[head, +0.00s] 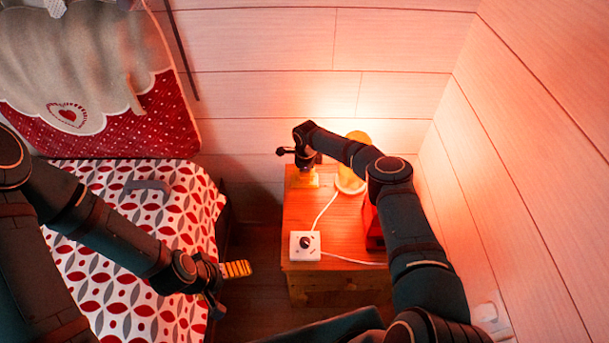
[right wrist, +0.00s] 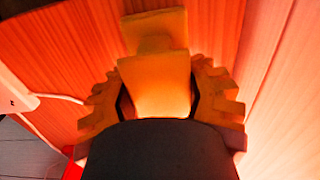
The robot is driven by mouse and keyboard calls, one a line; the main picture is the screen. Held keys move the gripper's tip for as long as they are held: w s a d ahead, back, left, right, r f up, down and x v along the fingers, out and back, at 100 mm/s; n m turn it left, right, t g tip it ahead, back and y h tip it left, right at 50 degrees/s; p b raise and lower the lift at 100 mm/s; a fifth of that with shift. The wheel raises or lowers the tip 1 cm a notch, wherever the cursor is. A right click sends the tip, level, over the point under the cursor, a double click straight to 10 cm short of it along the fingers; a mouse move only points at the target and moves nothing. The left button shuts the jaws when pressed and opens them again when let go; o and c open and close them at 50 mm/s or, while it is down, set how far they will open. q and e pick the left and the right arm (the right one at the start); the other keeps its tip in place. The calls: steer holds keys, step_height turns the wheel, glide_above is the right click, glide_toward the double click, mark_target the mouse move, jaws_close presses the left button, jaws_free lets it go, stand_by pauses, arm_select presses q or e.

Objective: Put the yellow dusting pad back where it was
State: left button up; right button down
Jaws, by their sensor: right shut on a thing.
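The yellow dusting pad (right wrist: 155,82) is between the fingers of my right gripper (right wrist: 160,100) in the right wrist view, and the gripper is shut on it. In the head view my right gripper (head: 305,171) points down over the back left part of the wooden nightstand (head: 340,215), with yellow showing under it. I cannot tell whether the pad touches the top. My left gripper (head: 237,269) is beside the bed, left of the nightstand. Its ribbed yellow finger shows, but its opening does not. I see nothing held in it.
A lit lamp (head: 353,162) stands at the nightstand's back, right of my right gripper. A red object (head: 372,228) is partly behind my right arm. A white socket box (head: 305,246) with a cable sits at the front left. The bed (head: 120,210) is left; a wall is right.

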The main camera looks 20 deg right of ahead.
steer(key=shift+r, duration=0.1)
steer(key=shift+f, duration=0.2)
steer(key=shift+c, duration=1.9)
jaws_free()
steer(key=shift+r, duration=0.2)
